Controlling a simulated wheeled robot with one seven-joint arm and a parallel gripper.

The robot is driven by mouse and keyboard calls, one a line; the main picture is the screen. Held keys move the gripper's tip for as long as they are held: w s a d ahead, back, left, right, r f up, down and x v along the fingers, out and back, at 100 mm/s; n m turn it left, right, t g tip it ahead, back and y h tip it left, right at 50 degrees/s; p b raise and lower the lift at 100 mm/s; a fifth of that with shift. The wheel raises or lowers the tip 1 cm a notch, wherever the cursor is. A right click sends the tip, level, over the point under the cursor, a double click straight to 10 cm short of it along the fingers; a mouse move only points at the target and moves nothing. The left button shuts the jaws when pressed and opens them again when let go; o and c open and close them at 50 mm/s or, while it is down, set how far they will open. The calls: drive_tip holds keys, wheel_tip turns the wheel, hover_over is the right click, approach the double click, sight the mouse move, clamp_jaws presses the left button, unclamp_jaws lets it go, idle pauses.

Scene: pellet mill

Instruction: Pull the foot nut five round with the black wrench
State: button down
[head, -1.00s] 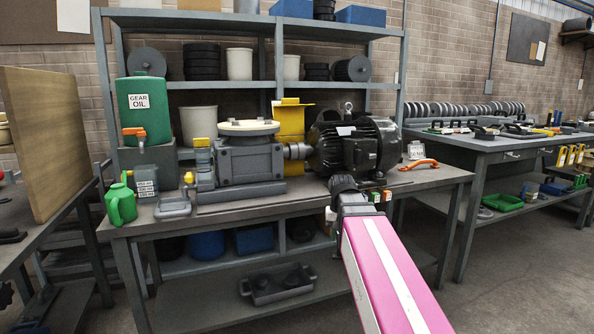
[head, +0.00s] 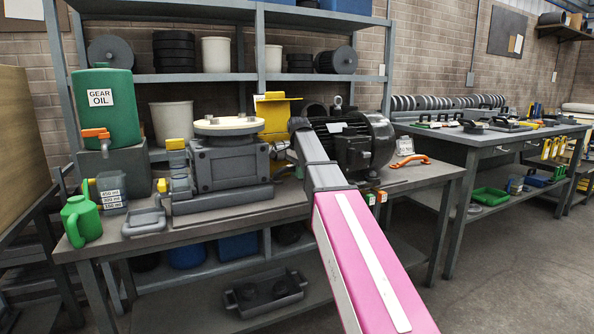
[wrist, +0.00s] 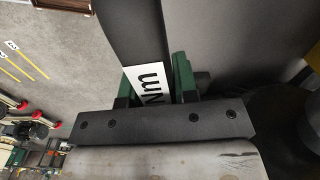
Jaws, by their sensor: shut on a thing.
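The black wrench (wrist: 132,30) shows in the wrist view as a dark bar with a white label marked "Nm". My gripper (wrist: 155,86) has green fingers, one on each side of this bar, and is shut on it. The ends of the wrench are out of the wrist view. In the head view my arm reaches in front of the black motor (head: 350,140) and the coupling, and hides the gripper and wrench. The grey pump-like machine (head: 225,165) stands left of the motor on the bench. I cannot make out foot nut five in either view.
The workbench (head: 130,247) also holds a green gear oil tank (head: 104,118), a green jug (head: 82,222), a grey tray (head: 143,222) and an orange-handled tool (head: 410,160). A second bench (head: 475,150) stands to the right. Floor between and before the benches is clear.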

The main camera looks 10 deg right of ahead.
drive_tip(key=shift+w+r, duration=0.1)
drive_tip(key=shift+w, duration=0.1)
drive_tip(key=shift+s+d+n, duration=0.3)
drive_tip(key=shift+s+n, duration=0.1)
drive_tip(key=shift+s, duration=0.35)
drive_tip(key=shift+s+d+n, duration=0.9)
drive_tip(key=shift+s+n, duration=0.2)
drive_tip(key=shift+n, duration=0.05)
drive_tip(key=shift+s+d+n, duration=0.9)
drive_tip(key=shift+s+n, duration=0.2)
drive_tip(key=shift+n, duration=0.05)
